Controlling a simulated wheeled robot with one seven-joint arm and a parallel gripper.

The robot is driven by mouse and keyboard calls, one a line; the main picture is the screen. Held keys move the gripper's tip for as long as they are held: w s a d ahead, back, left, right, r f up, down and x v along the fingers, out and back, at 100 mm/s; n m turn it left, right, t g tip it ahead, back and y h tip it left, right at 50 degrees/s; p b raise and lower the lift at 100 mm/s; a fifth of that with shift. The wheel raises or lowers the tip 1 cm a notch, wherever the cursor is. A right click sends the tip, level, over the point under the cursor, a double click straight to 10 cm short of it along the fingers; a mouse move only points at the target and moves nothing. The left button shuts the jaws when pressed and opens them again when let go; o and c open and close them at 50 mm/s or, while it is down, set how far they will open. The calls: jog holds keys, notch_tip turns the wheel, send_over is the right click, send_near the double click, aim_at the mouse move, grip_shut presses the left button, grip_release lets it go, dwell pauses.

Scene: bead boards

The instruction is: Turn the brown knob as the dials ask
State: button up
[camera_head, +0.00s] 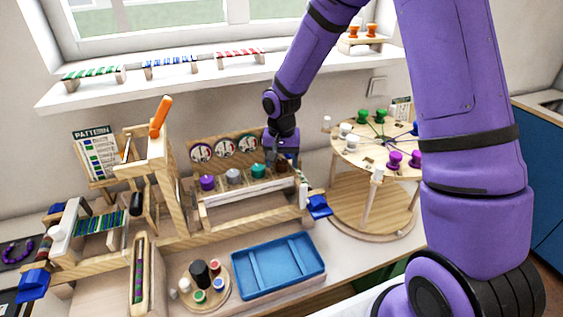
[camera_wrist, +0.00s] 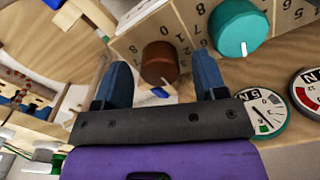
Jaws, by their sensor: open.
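The brown knob (camera_wrist: 160,63) stands on a wooden ledge with printed numbers around it. In the wrist view it sits between the two blue fingers of my gripper (camera_wrist: 157,85), with a gap on each side. My gripper (camera_head: 283,160) is open over the right end of the knob row in the head view, where the brown knob (camera_head: 282,169) is partly hidden. The teal knob (camera_wrist: 238,27) is beside it; it also shows in the head view (camera_head: 258,171). Round dials (camera_head: 223,148) stand on the board behind the knobs. A teal-rimmed dial (camera_wrist: 264,112) shows a needle and the letter N.
A grey knob (camera_head: 233,176) and a purple knob (camera_head: 207,183) stand further left in the row. A round wooden stand with colored spools (camera_head: 375,200) is close on the right. A blue tray (camera_head: 278,264) lies in front. An orange-handled lever (camera_head: 160,117) rises at left.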

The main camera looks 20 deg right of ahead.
jog(key=shift+f, duration=0.35)
jog(key=shift+c, duration=0.2)
jog(key=c, duration=0.9)
jog(key=shift+n, duration=3.4)
jog(key=o, duration=0.9)
